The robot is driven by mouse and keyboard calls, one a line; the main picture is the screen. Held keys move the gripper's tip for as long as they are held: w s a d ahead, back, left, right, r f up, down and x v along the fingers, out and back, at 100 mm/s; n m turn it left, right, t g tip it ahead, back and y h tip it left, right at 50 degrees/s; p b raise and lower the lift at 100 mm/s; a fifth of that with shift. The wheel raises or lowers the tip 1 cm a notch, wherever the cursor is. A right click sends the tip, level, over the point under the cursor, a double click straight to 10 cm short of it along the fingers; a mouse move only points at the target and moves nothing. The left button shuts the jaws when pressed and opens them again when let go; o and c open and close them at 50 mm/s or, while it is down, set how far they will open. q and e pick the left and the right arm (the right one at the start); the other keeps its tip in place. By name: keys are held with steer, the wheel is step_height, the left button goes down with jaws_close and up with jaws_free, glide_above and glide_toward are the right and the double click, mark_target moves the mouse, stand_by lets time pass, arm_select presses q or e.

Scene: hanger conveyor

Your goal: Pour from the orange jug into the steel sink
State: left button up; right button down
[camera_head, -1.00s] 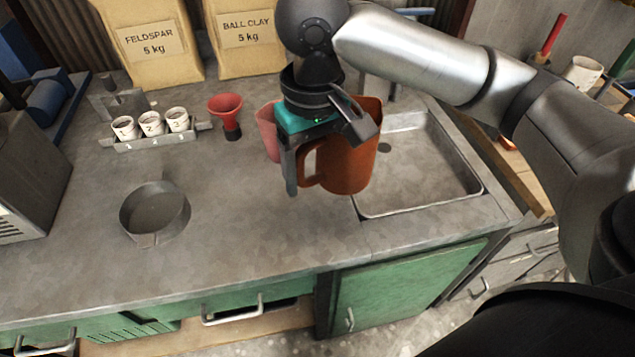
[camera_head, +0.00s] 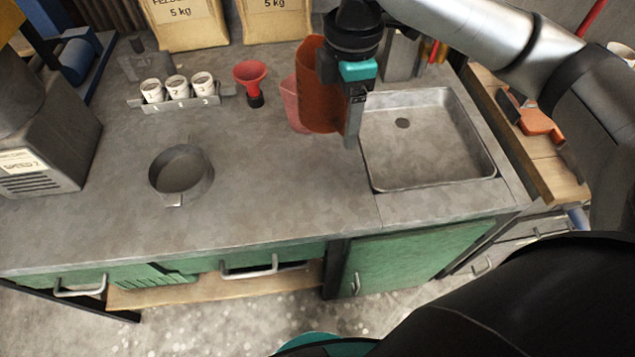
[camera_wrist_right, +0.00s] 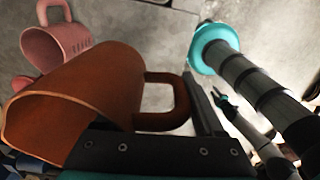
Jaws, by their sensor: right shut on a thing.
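The orange jug (camera_head: 316,90) is in my right gripper (camera_head: 354,120), which is shut on its handle. In the head view the jug is left of the gripper, in front of the counter area left of the sink, and looks roughly upright. In the right wrist view the jug (camera_wrist_right: 95,95) shows its open mouth at lower left and its handle at the gripper; its contents cannot be made out. The steel sink (camera_head: 425,165) is right of the gripper, with a round drain and an empty-looking basin. My left gripper is not clearly seen.
A pink jug (camera_head: 290,108) stands close behind the orange jug, partly hidden. A red funnel (camera_head: 249,74), a rack of numbered cups (camera_head: 178,88) and a round sieve-like pan (camera_head: 181,172) are further left. Bags stand at the back. The front counter is clear.

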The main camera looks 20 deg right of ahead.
steer(key=shift+w+d+r+n+p, duration=0.35)
steer(key=shift+d+n+p, duration=0.25)
steer(key=shift+n, duration=1.8)
steer(key=shift+w+d+r+n+p, duration=0.35)
steer(key=shift+d+n+p, duration=0.2)
steer(key=shift+n, duration=1.85)
steer(key=shift+w+d+r+n+p, duration=0.35)
steer(key=shift+d+n+p, duration=0.2)
steer(key=shift+n, duration=1.85)
step_height(320, 180, down, 16)
steer(key=b, duration=0.2)
steer(key=shift+f+b, duration=0.25)
steer(key=shift+b, duration=0.15)
step_height(320, 180, down, 3)
steer(key=shift+r+p, duration=0.1)
steer(key=shift+p, duration=0.2)
steer(key=shift+f, duration=0.2)
